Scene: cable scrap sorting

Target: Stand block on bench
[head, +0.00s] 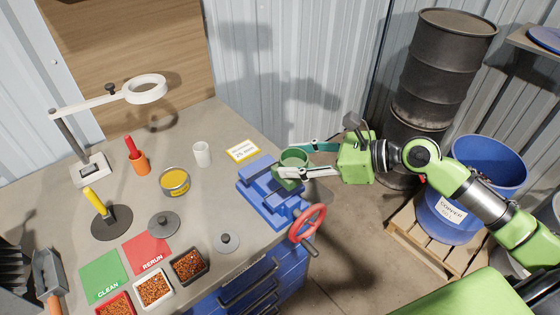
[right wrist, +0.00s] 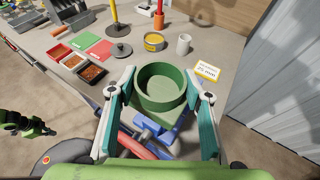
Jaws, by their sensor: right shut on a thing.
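The green block (right wrist: 160,90) has a round hollow top above a squarer base. My right gripper (right wrist: 160,105) is shut on it, with one finger on each side. In the head view the block (head: 292,162) is at the blue vise (head: 268,190), near the right edge of the grey bench (head: 205,235). I cannot tell whether it touches the vise. The block looks upright. My left gripper is not in the head view; a green and black arm part shows at the left edge of the right wrist view.
The vise's red handwheel (head: 307,223) juts past the bench edge. A yellow sign (head: 242,150), white cup (head: 201,154) and yellow tin (head: 174,181) stand left of the vise. Grey lids, mats and trays of granules fill the front. A blue copper bin (head: 488,165) stands on a pallet.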

